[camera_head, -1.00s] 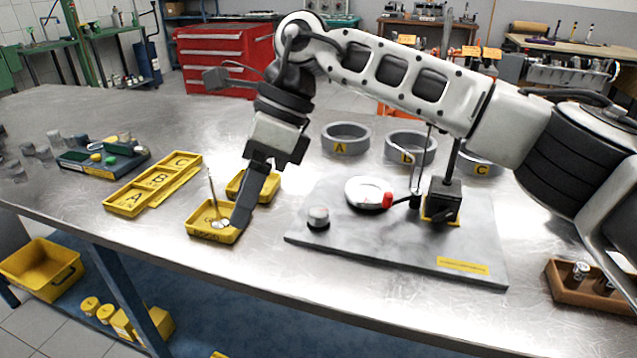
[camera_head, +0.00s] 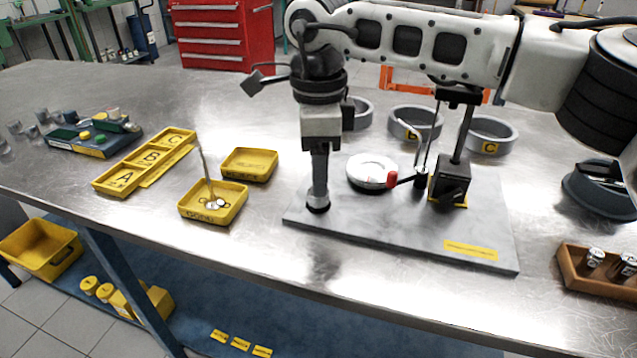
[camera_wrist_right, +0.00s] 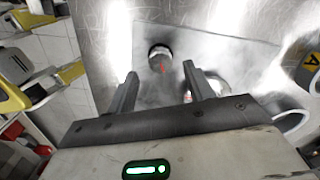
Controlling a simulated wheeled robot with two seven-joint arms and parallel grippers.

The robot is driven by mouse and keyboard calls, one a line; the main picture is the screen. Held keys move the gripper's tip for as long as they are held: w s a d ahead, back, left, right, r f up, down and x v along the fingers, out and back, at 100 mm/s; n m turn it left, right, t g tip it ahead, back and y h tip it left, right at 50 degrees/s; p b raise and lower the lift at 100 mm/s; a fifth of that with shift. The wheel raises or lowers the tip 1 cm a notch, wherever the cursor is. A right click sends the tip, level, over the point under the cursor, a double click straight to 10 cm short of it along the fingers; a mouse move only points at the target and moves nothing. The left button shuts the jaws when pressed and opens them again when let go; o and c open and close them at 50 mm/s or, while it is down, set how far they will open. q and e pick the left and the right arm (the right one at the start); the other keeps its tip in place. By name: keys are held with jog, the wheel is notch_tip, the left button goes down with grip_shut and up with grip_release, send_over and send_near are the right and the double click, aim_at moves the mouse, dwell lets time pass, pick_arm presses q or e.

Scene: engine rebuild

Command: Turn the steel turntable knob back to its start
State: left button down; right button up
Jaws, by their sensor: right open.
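The steel knob (camera_wrist_right: 160,57) is a small round cap with a red mark beside it. In the wrist view it lies beyond and between the fingertips of my right gripper (camera_wrist_right: 162,76), which is open with nothing between its fingers. In the head view my right gripper (camera_head: 318,190) points straight down over the knob and hides most of it; only its dark base (camera_head: 318,208) shows. The knob sits at the left of a grey plate (camera_head: 400,226). The white round turntable (camera_head: 370,168) is on the same plate. My left gripper is not in view.
A dial stand (camera_head: 452,180) and a red-tipped part (camera_head: 392,180) stand beside the turntable. Yellow trays (camera_head: 250,165) lie to the left, one holding a thin rod. Grey rings (camera_head: 415,122) stand behind. A brown box (camera_head: 590,275) is at right. The front table strip is clear.

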notch_tip(320, 180, down, 3)
jog(key=shift+f, duration=0.4)
jog(key=c, duration=1)
jog(key=shift+o, duration=0.2)
